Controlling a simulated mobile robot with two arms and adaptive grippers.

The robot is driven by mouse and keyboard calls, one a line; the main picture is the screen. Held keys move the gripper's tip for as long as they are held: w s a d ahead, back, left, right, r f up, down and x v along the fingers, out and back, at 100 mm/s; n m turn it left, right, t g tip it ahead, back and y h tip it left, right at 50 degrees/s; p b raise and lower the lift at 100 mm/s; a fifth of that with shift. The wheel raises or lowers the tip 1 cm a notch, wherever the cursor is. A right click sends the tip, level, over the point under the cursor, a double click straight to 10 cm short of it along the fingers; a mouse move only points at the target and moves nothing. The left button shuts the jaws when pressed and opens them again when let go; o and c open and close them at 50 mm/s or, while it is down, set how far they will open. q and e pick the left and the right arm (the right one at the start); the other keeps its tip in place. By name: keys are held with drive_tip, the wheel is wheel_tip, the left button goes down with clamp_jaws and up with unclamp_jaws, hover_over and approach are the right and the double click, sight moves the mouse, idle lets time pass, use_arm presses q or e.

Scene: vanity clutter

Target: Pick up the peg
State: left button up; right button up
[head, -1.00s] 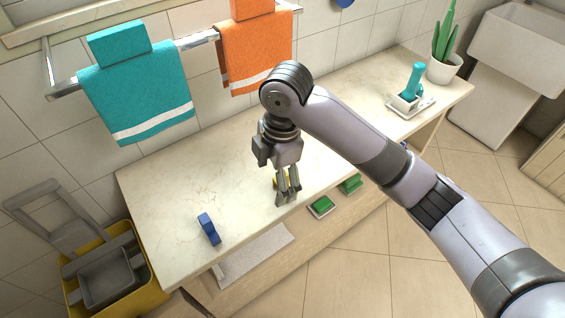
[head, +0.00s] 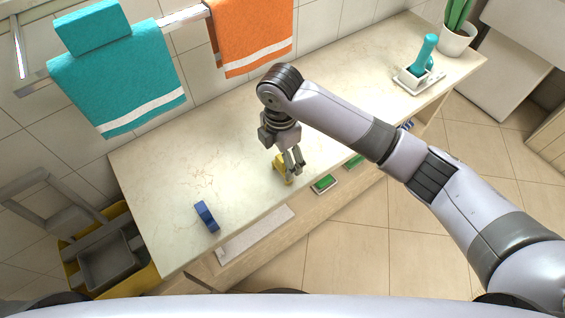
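A small yellow item (head: 281,169) stands on the pale counter, close to my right gripper; it may be the peg, but its shape is partly hidden by the fingers. My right gripper (head: 294,166) points down beside the yellow item, on its right in the picture. Its fingers look apart, with nothing seen between them. A small blue item (head: 207,217) lies alone near the counter's front left; I cannot tell whether it is a peg. My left gripper is out of view.
The marble counter (head: 160,165) is mostly clear. A teal-handled item in a white dish (head: 420,72) and a potted plant (head: 456,35) are at the far right. Green items (head: 324,184) sit on the shelf below. Towels (head: 120,85) hang above; a yellow-grey bin is left.

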sight(282, 168)
drive_tip(key=shift+f, duration=0.3)
drive_tip(key=f, duration=0.2)
drive_tip(key=f+p, duration=0.1)
drive_tip(key=shift+d+f, duration=0.2)
drive_tip(key=shift+f, duration=0.7)
drive_tip(key=c, duration=0.5)
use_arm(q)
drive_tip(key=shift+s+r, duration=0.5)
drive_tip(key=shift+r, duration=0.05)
use_arm(e)
drive_tip(key=c, duration=0.5)
